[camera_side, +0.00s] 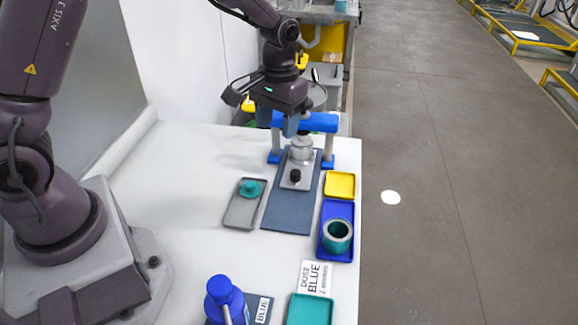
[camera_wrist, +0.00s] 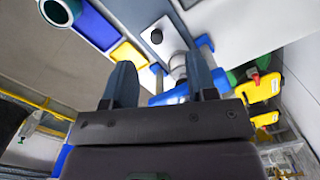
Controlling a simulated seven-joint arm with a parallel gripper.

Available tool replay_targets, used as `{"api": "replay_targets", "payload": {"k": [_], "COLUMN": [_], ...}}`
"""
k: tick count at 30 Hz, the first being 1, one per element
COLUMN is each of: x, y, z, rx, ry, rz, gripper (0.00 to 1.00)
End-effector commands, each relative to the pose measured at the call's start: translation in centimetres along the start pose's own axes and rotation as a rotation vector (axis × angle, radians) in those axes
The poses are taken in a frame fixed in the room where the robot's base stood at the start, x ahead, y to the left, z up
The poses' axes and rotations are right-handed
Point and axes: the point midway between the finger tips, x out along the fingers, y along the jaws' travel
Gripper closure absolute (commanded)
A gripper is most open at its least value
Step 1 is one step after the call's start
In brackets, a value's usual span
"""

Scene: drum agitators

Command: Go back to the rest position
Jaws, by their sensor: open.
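My gripper (camera_side: 291,126) hangs over the far part of the white table, by a blue bar frame (camera_side: 318,122). In the wrist view its two blue-grey fingers (camera_wrist: 163,90) stand apart with nothing held between them. A silver cylindrical piece (camera_side: 301,150) stands on a metal plate with a black knob (camera_side: 296,175), on a dark blue mat (camera_side: 290,215). The silver piece lies just below the fingers in the side view; whether they touch it I cannot tell. No marked rest position shows.
A grey tray (camera_side: 240,212) holds a teal knobbed lid (camera_side: 250,188). A yellow tray (camera_side: 340,185) and a blue tray (camera_side: 325,252) with a teal-lined cup (camera_side: 337,236) line the right edge. In front are a blue bottle (camera_side: 225,300), a "DOSE BLUE" card (camera_side: 315,278) and a teal tray (camera_side: 309,310).

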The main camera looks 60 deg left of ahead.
Motion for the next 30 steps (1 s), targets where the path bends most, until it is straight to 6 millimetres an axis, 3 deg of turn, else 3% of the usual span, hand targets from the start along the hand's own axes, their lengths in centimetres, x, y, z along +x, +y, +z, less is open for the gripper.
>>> {"api": "replay_targets", "payload": {"k": [1, 9, 18, 24, 30], "x": [-1.6, -8.6, -13.1, -14.8, -16.0], "y": [-0.2, -1.8, -4.0, -4.7, -4.8], "z": [1.3, 8.8, 17.1, 19.8, 20.2], "rx": [0.031, 0.200, 0.320, 0.331, 0.329], "ry": [0.014, 0.132, 0.343, 0.480, 0.545], "rz": [0.007, 0.039, 0.061, 0.077, 0.088], "gripper": [0.48, 0.48, 0.48, 0.48, 0.48]}}
